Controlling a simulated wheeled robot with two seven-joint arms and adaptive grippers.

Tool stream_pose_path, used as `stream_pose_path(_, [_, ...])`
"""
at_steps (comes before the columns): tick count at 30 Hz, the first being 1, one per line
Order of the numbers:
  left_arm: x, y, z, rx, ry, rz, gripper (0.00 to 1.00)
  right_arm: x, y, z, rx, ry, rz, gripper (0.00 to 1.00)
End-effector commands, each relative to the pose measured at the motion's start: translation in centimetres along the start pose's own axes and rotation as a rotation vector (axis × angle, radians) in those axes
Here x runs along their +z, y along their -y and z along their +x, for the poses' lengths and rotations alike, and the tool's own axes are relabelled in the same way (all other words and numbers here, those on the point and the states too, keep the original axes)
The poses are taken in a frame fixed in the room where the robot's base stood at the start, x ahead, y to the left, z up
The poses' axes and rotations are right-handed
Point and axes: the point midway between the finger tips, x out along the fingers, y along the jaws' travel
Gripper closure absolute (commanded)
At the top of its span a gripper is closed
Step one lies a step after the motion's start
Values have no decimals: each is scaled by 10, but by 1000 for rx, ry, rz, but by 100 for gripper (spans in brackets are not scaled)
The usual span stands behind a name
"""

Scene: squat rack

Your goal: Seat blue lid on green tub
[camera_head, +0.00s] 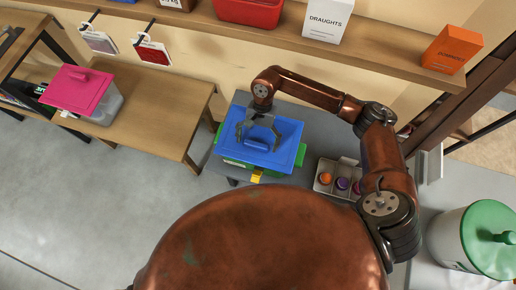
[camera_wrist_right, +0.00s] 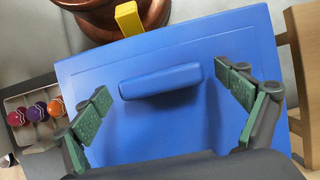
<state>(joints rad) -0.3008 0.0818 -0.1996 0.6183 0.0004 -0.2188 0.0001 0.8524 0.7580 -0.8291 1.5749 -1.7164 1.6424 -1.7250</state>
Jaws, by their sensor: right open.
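The blue lid (camera_head: 285,130) lies over the green tub (camera_head: 301,155), whose green shows at the lid's right edge and front. I cannot tell whether the lid is fully seated. The lid's raised bar handle (camera_head: 256,145) also shows in the right wrist view (camera_wrist_right: 160,82). My right gripper (camera_head: 259,136) is over the lid, open, with one finger on each side of the handle. In the right wrist view its green-padded fingers (camera_wrist_right: 163,87) stand apart from the handle. A yellow tab (camera_wrist_right: 128,18) shows beyond the lid's edge. My left gripper is not in view.
A grey tray (camera_head: 324,186) with small orange and purple round items sits right of the tub. A wooden bench (camera_head: 150,110) holds a pink-lidded box (camera_head: 78,88) at left. A shelf (camera_head: 380,45) runs behind; a green-lidded white bin (camera_head: 455,238) stands at right.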

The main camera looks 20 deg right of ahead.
Motion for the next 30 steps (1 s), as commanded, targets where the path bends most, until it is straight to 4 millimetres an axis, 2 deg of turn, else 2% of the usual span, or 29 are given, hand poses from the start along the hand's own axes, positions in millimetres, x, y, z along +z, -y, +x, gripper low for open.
stream_pose_path(4, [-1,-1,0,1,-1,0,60,-9,0,-13,1,-3,3,8])
stream_pose_path(12, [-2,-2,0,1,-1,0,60,-64,1,-36,-1,-2,5,8])
stream_pose_path(18, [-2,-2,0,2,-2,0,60,-96,1,-50,-1,-2,3,8])
stream_pose_path(24, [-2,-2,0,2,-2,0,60,-110,1,-56,-1,-1,1,8])
stream_pose_path(30, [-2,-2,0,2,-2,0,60,-111,0,-56,-1,-1,-1,8])
